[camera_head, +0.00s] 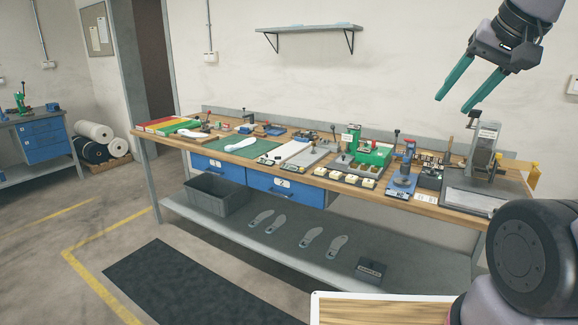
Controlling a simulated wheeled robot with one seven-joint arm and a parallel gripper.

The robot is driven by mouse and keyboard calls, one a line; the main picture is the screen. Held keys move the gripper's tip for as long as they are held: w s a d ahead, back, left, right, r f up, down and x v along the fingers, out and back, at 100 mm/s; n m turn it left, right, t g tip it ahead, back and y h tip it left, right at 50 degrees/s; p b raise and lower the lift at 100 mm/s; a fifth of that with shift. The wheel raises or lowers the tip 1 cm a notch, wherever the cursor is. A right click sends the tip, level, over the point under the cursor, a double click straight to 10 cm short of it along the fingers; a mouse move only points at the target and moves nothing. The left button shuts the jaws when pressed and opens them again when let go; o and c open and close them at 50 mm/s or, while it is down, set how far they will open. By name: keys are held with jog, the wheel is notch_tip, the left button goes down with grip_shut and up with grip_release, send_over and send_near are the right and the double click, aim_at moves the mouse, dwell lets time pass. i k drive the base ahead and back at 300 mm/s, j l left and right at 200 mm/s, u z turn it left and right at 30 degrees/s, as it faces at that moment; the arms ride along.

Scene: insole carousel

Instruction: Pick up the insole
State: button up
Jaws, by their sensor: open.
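My gripper (454,103) is open and empty at the upper right, with two green fingers pointing down and left. In the picture it sits above the right part of the workbench, in front of the wall. A white insole-shaped piece (241,145) lies on the green mat at the left of the bench top. Another white piece (192,133) lies further left. Several grey insole shapes lie flat on the lower shelf, one of them at the right (337,245). I cannot tell which insole the task means. My gripper is well apart from all of them.
The workbench (440,207) is crowded with fixtures, a green machine (370,153), a blue press (403,172) and a grey machine (482,150) at the right. A grey bin (215,195) stands on the lower shelf. A dark mat (190,285) lies on the clear floor in front.

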aim_at(247, 142)
jog(key=i+j+u, duration=0.1)
jog(key=i+u, duration=0.15)
jog(key=u, duration=0.15)
jog(key=i+u, duration=0.25)
jog(key=u, duration=0.2)
jog(key=i+u, duration=0.25)
jog(key=u, duration=0.15)
jog(key=i+u, duration=0.45)
jog(key=i, duration=0.3)
jog(key=i+z, duration=0.35)
jog(key=i, duration=0.2)
jog(key=i+z, duration=0.35)
jog(key=i, duration=0.2)
jog(key=i+j+z, duration=0.4)
jog(key=i+l, duration=0.1)
